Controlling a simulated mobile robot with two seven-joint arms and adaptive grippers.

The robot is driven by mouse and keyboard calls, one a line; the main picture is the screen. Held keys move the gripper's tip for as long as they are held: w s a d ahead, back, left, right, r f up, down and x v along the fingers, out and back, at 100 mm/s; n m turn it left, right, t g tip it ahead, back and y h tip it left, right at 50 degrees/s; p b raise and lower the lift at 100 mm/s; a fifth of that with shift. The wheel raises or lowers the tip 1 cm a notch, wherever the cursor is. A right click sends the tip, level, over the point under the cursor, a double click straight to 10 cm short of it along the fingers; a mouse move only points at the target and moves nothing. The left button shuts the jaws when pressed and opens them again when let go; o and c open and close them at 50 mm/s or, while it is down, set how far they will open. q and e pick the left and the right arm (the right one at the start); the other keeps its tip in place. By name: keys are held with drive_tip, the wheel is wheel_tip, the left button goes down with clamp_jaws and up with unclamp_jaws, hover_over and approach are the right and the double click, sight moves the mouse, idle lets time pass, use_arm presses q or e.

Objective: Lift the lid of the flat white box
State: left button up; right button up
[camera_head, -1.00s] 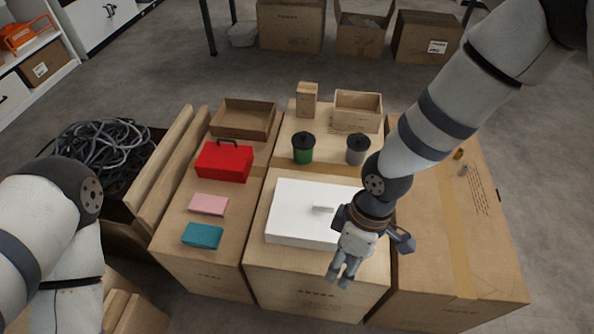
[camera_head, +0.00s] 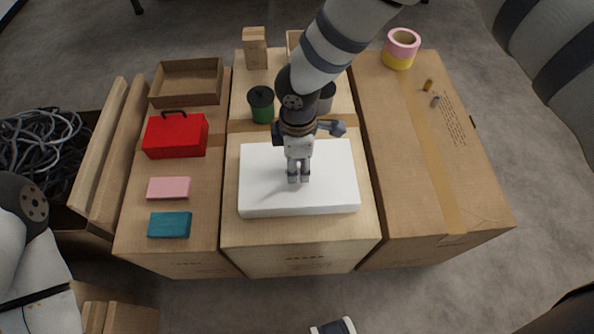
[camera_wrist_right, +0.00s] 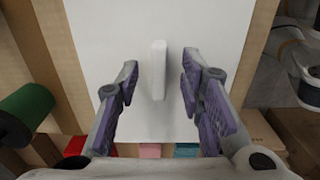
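The flat white box (camera_head: 262,196) lies on the middle carton in the head view, its lid (camera_wrist_right: 105,35) on it. In the wrist view a white bar handle (camera_wrist_right: 159,68) stands on the lid. My right gripper (camera_head: 298,178) is over the middle of the box, pointing down, and hides the handle in the head view. In the wrist view the right gripper (camera_wrist_right: 160,76) is open, with its purple-padded fingers apart on both sides of the handle.
A green cup (camera_head: 262,110) and a grey cup (camera_head: 327,97) stand behind the box. A red toolbox (camera_head: 175,136), a pink block (camera_head: 169,188) and a teal block (camera_head: 170,225) lie to the left. The right carton (camera_head: 400,150) is mostly clear; a tape roll (camera_head: 401,48) is at its back.

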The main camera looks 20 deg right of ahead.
clamp_jaws()
drive_tip(key=shift+w+r, duration=0.1)
drive_tip(key=shift+r, duration=0.4)
use_arm(q)
drive_tip(key=shift+t, duration=0.4)
drive_tip(key=p+v, duration=0.3)
drive_tip(key=v, duration=0.1)
drive_tip(key=shift+w+f+p, duration=0.1)
drive_tip(key=shift+w+p, duration=0.25)
use_arm(e)
drive_tip(key=s+a+r, duration=0.1)
drive_tip(key=s+r, duration=1.1)
drive_tip(key=s, duration=0.2)
drive_tip(key=shift+a, duration=0.4)
